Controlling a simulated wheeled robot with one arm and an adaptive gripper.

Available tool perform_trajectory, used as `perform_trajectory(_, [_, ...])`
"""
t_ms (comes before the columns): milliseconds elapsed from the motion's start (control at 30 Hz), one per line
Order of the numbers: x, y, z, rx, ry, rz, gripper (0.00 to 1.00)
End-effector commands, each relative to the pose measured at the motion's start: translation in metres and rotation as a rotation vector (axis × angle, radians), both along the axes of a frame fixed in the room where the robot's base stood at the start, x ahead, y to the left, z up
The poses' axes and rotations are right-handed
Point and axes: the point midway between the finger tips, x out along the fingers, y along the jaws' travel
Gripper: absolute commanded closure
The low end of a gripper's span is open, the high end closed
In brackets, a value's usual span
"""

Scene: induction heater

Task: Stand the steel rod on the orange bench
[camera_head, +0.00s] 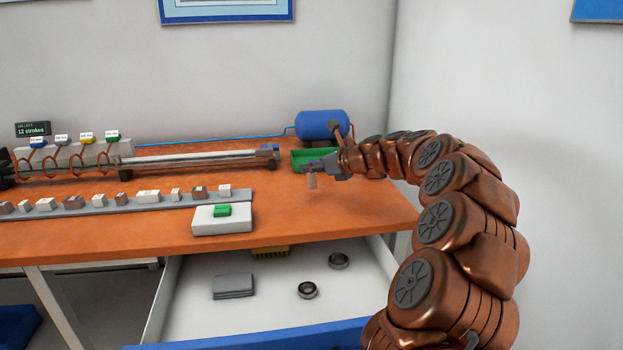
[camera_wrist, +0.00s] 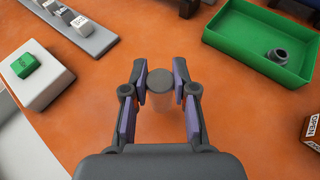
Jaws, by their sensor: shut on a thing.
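My gripper (camera_head: 314,168) is over the right part of the orange bench (camera_head: 350,213), just in front of the green tray. Whether the rod's lower end touches the bench cannot be told.
A green tray (camera_wrist: 230,43) with a dark ring in it lies close behind my gripper. A white block (camera_head: 205,220) with a green piece stands to the left. An open drawer (camera_head: 190,300) holding rings (camera_head: 307,290) is below. Bare bench surrounds the rod.

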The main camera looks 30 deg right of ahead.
Motion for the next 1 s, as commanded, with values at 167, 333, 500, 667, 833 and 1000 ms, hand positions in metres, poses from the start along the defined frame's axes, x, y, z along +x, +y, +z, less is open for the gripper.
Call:
perform_trajectory(167, [0.0,0.001,-0.023,0.001,0.001,0.001,1.0])
perform_trajectory(333, [0.0,0.0,-0.033,0.0,0.0,-0.001,1.0])
perform_trajectory(500, [0.0,0.0,-0.032,-0.001,0.0,-0.001,1.0])
perform_trajectory(667, [0.0,0.0,-0.034,0.0,0.0,-0.001,1.0])
perform_trajectory(833, [0.0,0.0,-0.035,-0.001,0.0,-0.001,0.57])
perform_trajectory(1000, [0.0,0.0,-0.035,-0.002,0.001,-0.001,0.48])
